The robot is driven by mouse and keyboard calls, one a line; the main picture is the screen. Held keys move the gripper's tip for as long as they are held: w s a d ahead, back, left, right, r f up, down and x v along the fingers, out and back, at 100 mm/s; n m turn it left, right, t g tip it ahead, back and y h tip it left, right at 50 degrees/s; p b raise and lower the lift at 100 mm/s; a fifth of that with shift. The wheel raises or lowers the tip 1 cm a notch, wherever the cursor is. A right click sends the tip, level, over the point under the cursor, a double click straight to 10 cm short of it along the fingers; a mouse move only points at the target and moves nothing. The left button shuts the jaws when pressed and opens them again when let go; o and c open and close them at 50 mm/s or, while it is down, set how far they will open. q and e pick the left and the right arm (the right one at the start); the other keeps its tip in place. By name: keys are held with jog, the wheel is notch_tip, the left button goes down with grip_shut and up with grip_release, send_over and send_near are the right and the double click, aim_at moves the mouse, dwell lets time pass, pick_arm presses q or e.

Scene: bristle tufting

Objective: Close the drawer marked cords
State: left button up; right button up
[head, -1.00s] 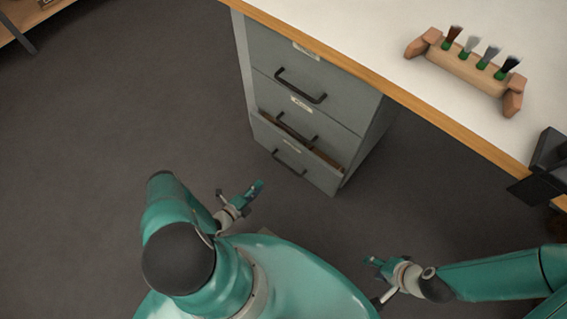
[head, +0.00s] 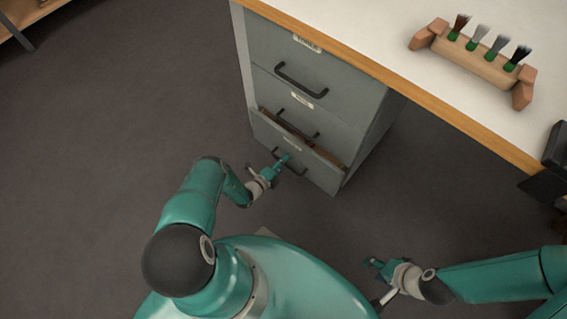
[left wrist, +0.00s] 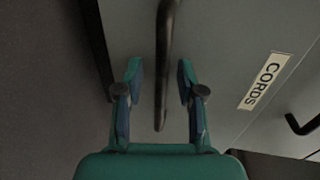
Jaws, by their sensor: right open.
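The drawer marked cords is the bottom drawer (head: 323,176) of a grey cabinet under the bench, standing partly pulled out with a strip of its inside showing. In the left wrist view its CORDS label (left wrist: 264,80) is readable on the drawer front, beside its dark bar handle (left wrist: 166,50). My left gripper (head: 284,160) is at this handle in the head view. In the left wrist view the fingers (left wrist: 159,78) are open, one on each side of the handle, with gaps showing. My right gripper (head: 374,268) is open and empty, low and away from the cabinet.
Above are a middle drawer (head: 352,121) and a top drawer (head: 345,72), both looking shut. The bench top (head: 390,15) overhangs the cabinet and bears a wooden brush holder (head: 476,63) with several brushes. The floor (head: 120,120) left of the cabinet is clear.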

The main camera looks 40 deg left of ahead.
pick_arm(q)
grip_shut()
dwell(0.3)
